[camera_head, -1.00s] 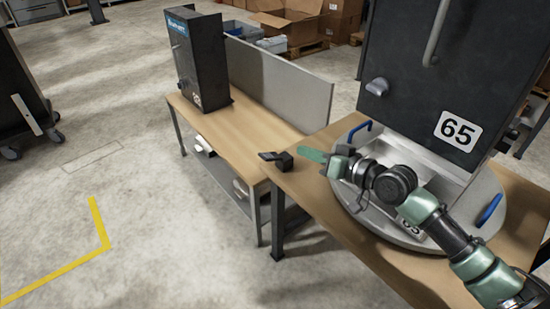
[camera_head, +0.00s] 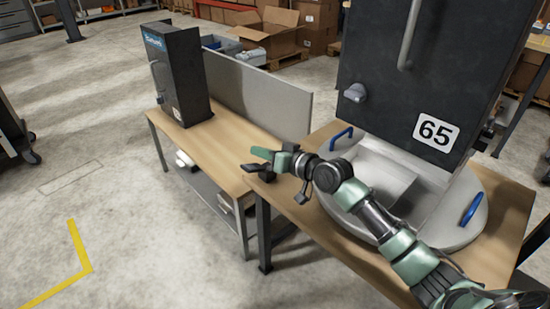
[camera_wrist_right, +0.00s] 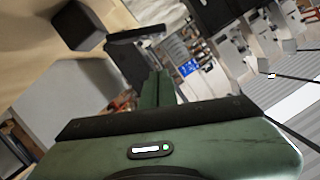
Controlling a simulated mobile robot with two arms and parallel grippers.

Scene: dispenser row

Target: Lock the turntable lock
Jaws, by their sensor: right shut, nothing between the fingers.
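The turntable lock (camera_head: 266,174) is a small black block with a flat lever at the left edge of the near wooden table. In the right wrist view its black block (camera_wrist_right: 77,25) and dark lever (camera_wrist_right: 138,34) show at the upper left. The round grey turntable (camera_head: 458,238) has blue handles (camera_head: 341,138) and carries the black dispenser marked 65 (camera_head: 390,95). My right gripper (camera_head: 262,153) is shut and empty, its green fingers right by the lock and partly covering it in the head view. I cannot tell whether they touch it. My left gripper is not in view.
A second wooden table (camera_head: 215,150) with a smaller black dispenser (camera_head: 176,75) and a grey panel (camera_head: 262,92) stands beyond the lock. Cardboard boxes (camera_head: 275,32) lie at the back. The floor at the left is open.

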